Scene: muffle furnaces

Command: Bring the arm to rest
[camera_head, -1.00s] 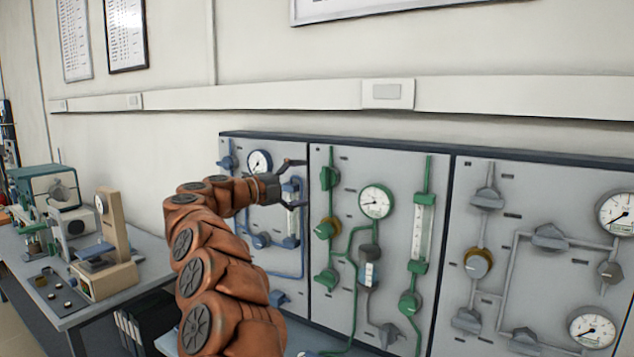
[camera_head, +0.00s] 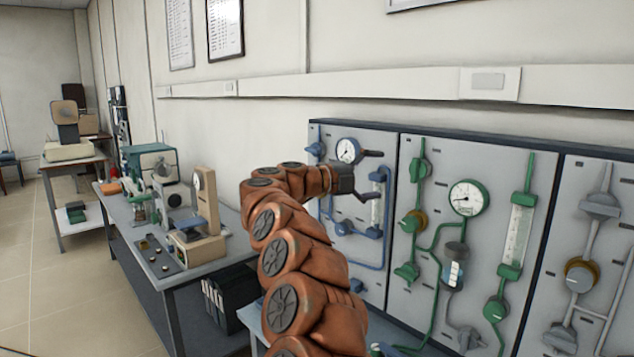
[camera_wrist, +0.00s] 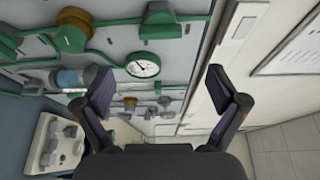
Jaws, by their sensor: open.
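My gripper (camera_head: 372,174) is at the end of my orange arm, in front of the blue-piped panel (camera_head: 322,133) at the left of the panel row. The wrist view shows my gripper (camera_wrist: 160,95) with its two dark fingers wide apart and nothing between them. Past the fingers, the wrist view shows the panel row sideways, with a round green-rimmed gauge (camera_wrist: 143,66). I cannot tell whether the gripper touches the panel; in the head view it overlaps the area just below the small blue gauge (camera_head: 348,150).
The green-piped panel (camera_head: 467,197) and a grey-piped panel (camera_head: 566,250) stand to the right. A workbench (camera_head: 190,272) with instruments is at the left. A further table (camera_head: 75,161) stands behind it. Open tiled floor (camera_head: 75,290) lies at the far left.

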